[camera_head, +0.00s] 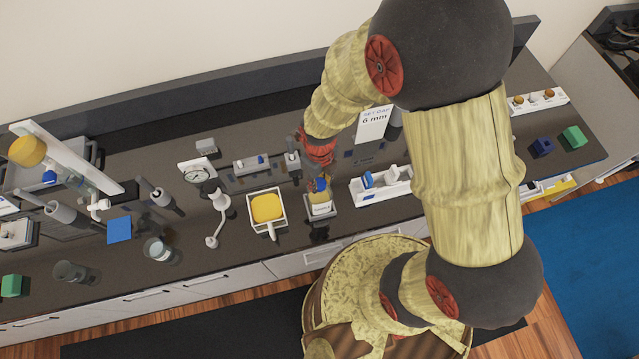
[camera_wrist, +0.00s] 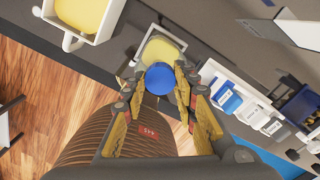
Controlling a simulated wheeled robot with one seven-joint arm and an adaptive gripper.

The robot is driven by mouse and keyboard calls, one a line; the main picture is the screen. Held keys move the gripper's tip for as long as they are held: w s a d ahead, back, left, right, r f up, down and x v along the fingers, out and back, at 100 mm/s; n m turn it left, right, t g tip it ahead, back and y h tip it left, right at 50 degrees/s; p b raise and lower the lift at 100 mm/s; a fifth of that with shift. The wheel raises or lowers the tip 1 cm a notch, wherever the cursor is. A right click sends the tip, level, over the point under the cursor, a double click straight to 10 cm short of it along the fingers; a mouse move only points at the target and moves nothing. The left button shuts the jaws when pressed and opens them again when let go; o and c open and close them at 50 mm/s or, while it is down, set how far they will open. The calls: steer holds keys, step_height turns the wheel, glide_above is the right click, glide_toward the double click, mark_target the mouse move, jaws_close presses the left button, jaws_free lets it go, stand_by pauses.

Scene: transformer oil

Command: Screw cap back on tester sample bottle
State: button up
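The sample bottle (camera_head: 320,207) holds yellow oil, has a white label and stands upright in a small pale holder near the bench's front edge. The blue cap (camera_head: 321,184) is at the bottle's top. In the wrist view the cap (camera_wrist: 159,78) sits between my fingertips, and the yellow bottle (camera_wrist: 160,48) shows behind it. My gripper (camera_wrist: 160,82) is closed around the cap, with one finger on each side. The bottle's neck is hidden by the cap, so I cannot tell whether the cap is seated on the thread.
A white container of yellow oil with a handle (camera_head: 267,208) stands just left of the bottle. A white rack with blue and white pieces (camera_head: 372,190) is close on the right. A gauge (camera_head: 195,173) and a glass beaker (camera_head: 158,250) stand further left.

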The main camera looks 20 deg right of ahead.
steer(key=o, duration=0.6)
steer(key=shift+c, duration=0.2)
